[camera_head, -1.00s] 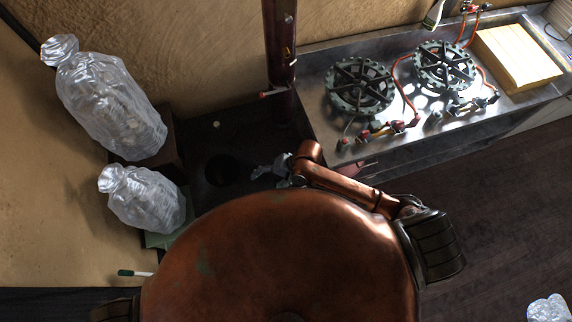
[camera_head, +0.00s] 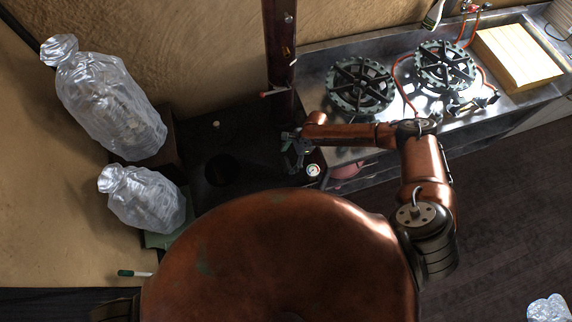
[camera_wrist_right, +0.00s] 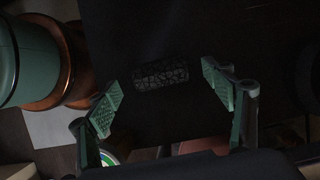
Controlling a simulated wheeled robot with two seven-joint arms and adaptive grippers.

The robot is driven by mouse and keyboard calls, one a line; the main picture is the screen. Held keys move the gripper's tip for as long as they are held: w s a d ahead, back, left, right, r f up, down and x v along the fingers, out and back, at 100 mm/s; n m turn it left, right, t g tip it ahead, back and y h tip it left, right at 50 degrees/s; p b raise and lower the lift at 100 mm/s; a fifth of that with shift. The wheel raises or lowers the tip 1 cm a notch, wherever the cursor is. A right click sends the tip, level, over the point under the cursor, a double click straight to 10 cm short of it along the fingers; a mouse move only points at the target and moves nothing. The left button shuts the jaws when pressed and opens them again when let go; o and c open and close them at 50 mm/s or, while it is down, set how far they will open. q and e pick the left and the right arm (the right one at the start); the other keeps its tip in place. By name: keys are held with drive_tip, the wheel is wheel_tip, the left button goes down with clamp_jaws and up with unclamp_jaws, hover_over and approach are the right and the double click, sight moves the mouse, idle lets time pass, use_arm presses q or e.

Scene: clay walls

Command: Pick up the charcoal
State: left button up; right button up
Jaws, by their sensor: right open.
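The charcoal (camera_wrist_right: 161,74) is a short, black, cracked cylinder lying on a dark surface in the right wrist view. It lies ahead of and between the two green-padded fingers of my right gripper (camera_wrist_right: 163,92), which are spread, with dark space on either side of it. In the head view my right gripper (camera_head: 292,153) is over the right part of the black stove top, beside the dark red pipe. I cannot make out the charcoal in the head view. My left gripper is not in view.
The black stove top (camera_head: 200,140) has a round dark opening. A dark red pipe (camera_head: 280,50) rises behind my gripper. Plastic-wrapped bundles (camera_head: 145,198) stand to the left. A metal counter (camera_head: 322,115) with two burners is on the right. A round gauge (camera_head: 313,170) sits near the gripper.

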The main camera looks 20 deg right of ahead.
sight(286, 163)
drive_tip(key=x, duration=0.3)
drive_tip(key=shift+a+f, duration=0.2)
drive_tip(key=shift+f, duration=0.1)
drive_tip(key=shift+c, duration=0.7)
drive_tip(key=c, duration=1.1)
